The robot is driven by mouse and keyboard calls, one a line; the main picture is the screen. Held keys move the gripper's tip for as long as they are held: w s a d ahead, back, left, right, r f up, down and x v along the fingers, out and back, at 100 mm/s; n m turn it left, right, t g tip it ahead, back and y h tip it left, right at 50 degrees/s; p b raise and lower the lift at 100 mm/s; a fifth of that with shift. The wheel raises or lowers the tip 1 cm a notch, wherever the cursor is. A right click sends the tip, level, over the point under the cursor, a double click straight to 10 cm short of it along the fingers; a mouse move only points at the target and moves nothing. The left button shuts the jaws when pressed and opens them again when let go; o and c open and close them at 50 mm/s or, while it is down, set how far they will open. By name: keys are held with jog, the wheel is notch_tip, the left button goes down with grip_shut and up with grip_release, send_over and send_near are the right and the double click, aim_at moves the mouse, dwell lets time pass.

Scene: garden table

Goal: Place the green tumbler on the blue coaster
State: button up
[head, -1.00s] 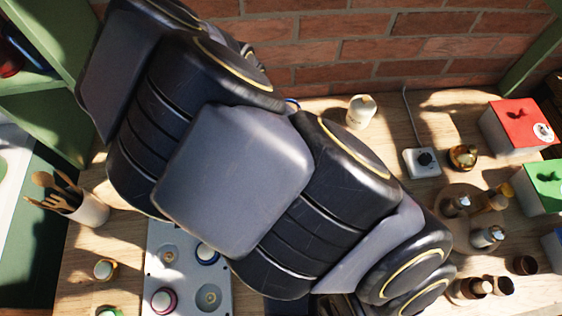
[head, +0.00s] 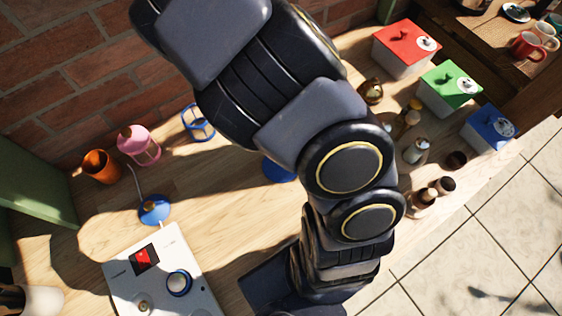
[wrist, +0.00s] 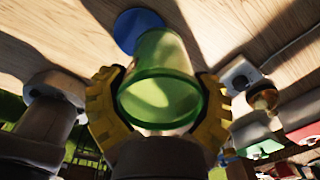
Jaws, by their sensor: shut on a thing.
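The green tumbler (wrist: 160,65) is translucent and held between the yellow-padded fingers of my gripper (wrist: 158,105), which is shut on it. In the wrist view a flat blue disc, the blue coaster (wrist: 136,24), lies on the wooden table beyond the tumbler, partly covered by it in the picture. I cannot tell the gap between them. In the head view a blue disc that looks like the coaster (head: 278,169) shows beside my arm, which hides part of it. My gripper and the tumbler cannot be made out in the head view.
A white device with a small screen (head: 120,280) is at lower left. A blue round base (head: 154,210), an orange cup (head: 100,167), a pink lantern (head: 138,145) and a blue wire frame (head: 197,122) stand behind. Bottles (head: 415,152) and red (head: 402,58), green and blue-lidded boxes line the right.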

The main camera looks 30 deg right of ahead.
jog(key=shift+s+d+f+m, duration=0.1)
jog(key=shift+s+d+m, duration=0.1)
jog(key=shift+d+m, duration=0.25)
jog(key=shift+d+f, duration=0.2)
jog(key=shift+f, duration=3.75)
jog(key=shift+f, duration=0.15)
jog(key=o, duration=1.1)
notch_tip(320, 180, up, 11)
jog(key=shift+r, duration=0.65)
